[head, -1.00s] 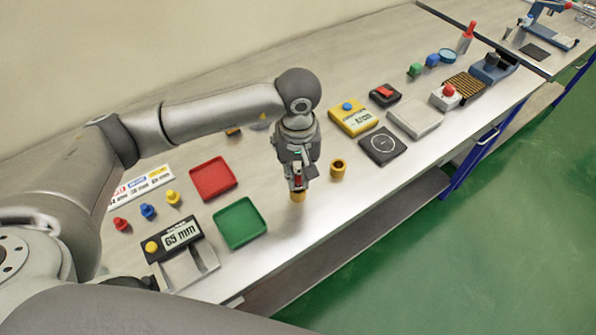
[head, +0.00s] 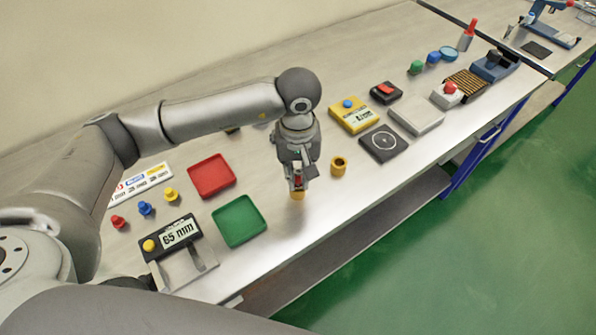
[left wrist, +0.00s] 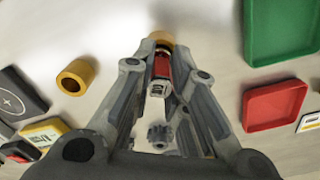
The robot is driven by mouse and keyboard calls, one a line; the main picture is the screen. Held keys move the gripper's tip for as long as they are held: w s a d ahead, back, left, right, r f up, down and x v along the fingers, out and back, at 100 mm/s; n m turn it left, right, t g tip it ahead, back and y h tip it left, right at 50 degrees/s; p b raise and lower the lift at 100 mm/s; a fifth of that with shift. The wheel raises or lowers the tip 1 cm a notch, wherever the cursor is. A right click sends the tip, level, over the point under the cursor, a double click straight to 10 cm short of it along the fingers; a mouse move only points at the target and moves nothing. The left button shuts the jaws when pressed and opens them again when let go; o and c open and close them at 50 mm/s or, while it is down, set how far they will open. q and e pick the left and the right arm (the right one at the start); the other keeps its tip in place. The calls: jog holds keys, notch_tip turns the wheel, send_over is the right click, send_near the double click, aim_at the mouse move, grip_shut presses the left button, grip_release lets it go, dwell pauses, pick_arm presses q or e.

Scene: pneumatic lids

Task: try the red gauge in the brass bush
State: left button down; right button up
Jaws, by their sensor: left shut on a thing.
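My left gripper (head: 298,184) points down over the bench and is shut on the red gauge (left wrist: 162,68), which shows between its fingers in the left wrist view. A brass-yellow bush (head: 297,196) is right below the fingertips; it also shows at the far end of the gauge in the left wrist view (left wrist: 161,37). The gauge is in line with it, but I cannot tell how far the gauge enters it. A second brass bush (head: 338,167), with an open bore, stands apart to the right. My right gripper is not in view.
A red tray (head: 233,186) and a green tray (head: 262,231) lie left of the gripper. A 65 mm display (head: 180,234) stands near the front edge. Right are a dark pad with a circle (head: 373,155) and a yellow box (head: 345,124). Bench in front of the gripper is clear.

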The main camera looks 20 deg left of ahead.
pick_arm(q)
jog(key=shift+f+b, duration=0.3)
jog(key=shift+b, duration=0.05)
dwell(0.3)
jog(key=shift+r+p, duration=0.45)
jog(key=shift+r, duration=0.85)
dwell(1.2)
jog(key=shift+r+p, duration=0.8)
jog(key=shift+r, duration=1.6)
